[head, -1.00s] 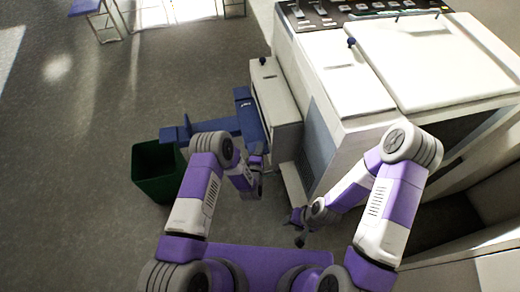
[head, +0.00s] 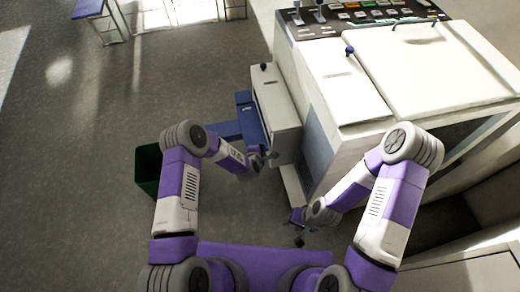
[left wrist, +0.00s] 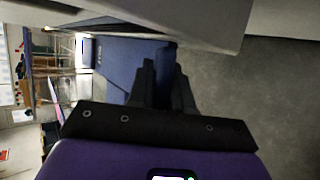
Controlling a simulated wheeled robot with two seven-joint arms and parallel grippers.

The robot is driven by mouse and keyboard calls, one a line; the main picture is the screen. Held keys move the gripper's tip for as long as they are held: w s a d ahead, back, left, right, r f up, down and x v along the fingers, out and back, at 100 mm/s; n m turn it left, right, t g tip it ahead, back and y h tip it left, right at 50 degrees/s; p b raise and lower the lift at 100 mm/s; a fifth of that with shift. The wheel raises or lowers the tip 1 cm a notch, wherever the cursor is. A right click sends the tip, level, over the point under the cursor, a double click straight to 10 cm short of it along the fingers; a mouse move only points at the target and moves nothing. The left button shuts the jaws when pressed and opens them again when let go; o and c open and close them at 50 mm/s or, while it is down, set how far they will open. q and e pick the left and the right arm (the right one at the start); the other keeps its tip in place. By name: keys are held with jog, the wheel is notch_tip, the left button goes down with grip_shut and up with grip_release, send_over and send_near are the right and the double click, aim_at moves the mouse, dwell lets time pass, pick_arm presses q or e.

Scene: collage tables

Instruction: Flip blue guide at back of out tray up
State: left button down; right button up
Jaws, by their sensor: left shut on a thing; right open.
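The blue guide (head: 248,115) appears as a blue panel against the machine's left side. It also shows in the left wrist view (left wrist: 120,65), where it fills the space behind the fingers. The blue out tray (head: 224,130) reaches left from it, and my left arm hides its outer end. My left gripper (head: 262,158) is at the near end of the blue panel. In the left wrist view its fingers (left wrist: 163,75) are close together at the panel's edge; the exact grip is dark. My right gripper (head: 298,229) is open and empty, low beside the machine's near corner.
The white machine (head: 355,95) with its control panel (head: 360,12) stands close on the right. A green bin (head: 148,170) stands on the floor at left, partly behind my left arm. Open grey floor (head: 70,190) lies farther left.

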pick_arm(q)
jog(key=c, duration=1.1)
grip_release()
jog(key=shift+p+v, duration=1.2)
jog(key=shift+v, duration=2.65)
